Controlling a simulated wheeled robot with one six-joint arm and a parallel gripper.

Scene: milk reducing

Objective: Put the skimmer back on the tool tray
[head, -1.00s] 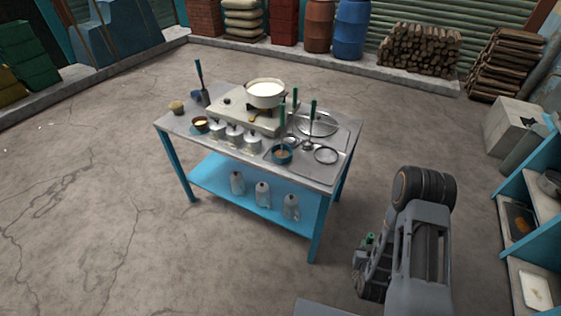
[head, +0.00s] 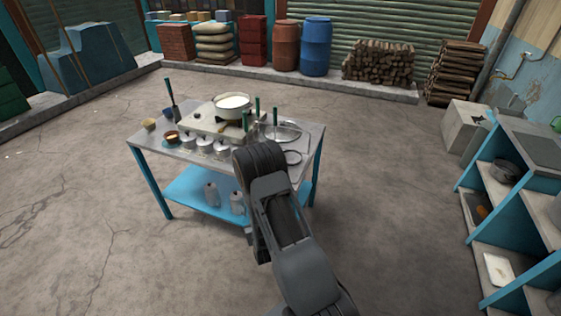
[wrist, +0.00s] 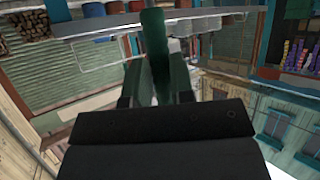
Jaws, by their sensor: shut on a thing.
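In the wrist view my gripper (wrist: 156,78) is shut on a dark green handle (wrist: 153,38), which I take to be the skimmer's. The skimmer's head cannot be made out. In the head view the gripper and the skimmer are hidden behind my own arm. The tool tray (head: 309,140) is a grey metal area on the right part of the steel-topped table (head: 186,152). It bears a round lid (head: 283,131) and a ring-like tool (head: 293,157). Upright green handles (head: 257,103) stand around its left side. My arm covers the tray's front part.
A white pot of milk (head: 232,103) stands on the stove (head: 205,124). A blue shelf unit (head: 505,200) stands at right. The floor between is clear.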

